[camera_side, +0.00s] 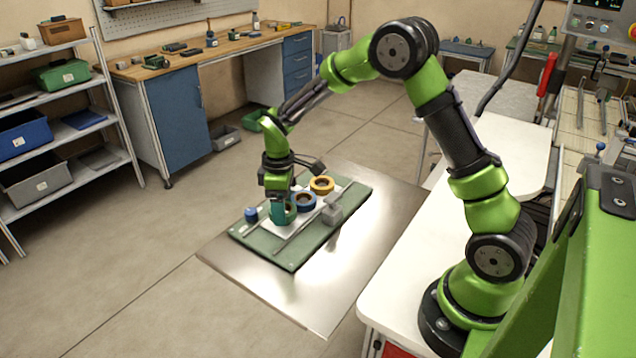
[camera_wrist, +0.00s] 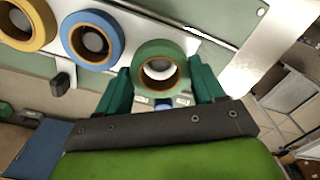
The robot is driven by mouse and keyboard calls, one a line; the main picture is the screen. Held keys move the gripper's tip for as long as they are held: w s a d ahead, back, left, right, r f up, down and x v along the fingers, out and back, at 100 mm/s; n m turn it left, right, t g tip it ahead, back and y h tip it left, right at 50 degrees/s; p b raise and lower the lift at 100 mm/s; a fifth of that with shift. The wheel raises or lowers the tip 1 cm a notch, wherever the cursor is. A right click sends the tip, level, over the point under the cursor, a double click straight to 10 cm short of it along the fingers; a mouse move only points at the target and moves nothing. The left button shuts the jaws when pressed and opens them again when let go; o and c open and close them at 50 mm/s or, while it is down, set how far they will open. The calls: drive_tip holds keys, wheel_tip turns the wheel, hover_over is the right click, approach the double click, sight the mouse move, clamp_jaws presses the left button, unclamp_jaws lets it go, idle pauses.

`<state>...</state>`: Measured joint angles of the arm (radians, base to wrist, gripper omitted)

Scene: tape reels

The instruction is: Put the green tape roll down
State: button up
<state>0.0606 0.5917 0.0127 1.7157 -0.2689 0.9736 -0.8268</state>
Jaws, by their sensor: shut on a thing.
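The green tape roll (camera_wrist: 160,53) is between the two teal fingers of my gripper (camera_wrist: 161,80), which is shut on it, in the wrist view. In the side view the green tape roll (camera_side: 290,215) is at the lower end of my gripper (camera_side: 280,208), over the left part of the green board. Whether the roll touches the surface below cannot be told. A blue tape roll (camera_side: 305,201) and a yellow tape roll (camera_side: 322,185) lie in a row beside it; both also show at the upper left of the wrist view, the blue roll (camera_wrist: 92,40) nearer.
The green board (camera_side: 296,258) lies on a shiny metal table (camera_side: 230,254) and carries a pale plate, a grey block (camera_side: 331,214) and a thin bar. A small blue object (camera_side: 251,214) stands at the board's left edge. The table's front part is bare.

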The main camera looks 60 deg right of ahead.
drive_tip(key=shift+f, duration=0.35)
drive_tip(key=o, duration=1)
wheel_tip(320, 180, up, 13)
drive_tip(key=s+a+r+m+t, duration=0.2)
drive_tip(key=s+m, duration=0.1)
drive_tip(key=s, duration=0.4)
drive_tip(key=s+a+r+m+t+y, duration=0.1)
drive_tip(key=s+r+m+t, duration=0.1)
drive_tip(key=s, duration=0.5)
drive_tip(key=s+a+r+m+t+y, duration=0.1)
drive_tip(key=s+a+r+m+t, duration=0.1)
drive_tip(key=s, duration=0.5)
drive_tip(key=shift+a+r+m+t, duration=0.15)
drive_tip(key=shift+r+m+t, duration=0.15)
drive_tip(key=shift+r+m, duration=0.4)
drive_tip(key=shift+a+r+m+t, duration=0.15)
drive_tip(key=shift+r+m+t, duration=0.2)
drive_tip(key=shift+m, duration=0.55)
drive_tip(key=shift+w, duration=0.1)
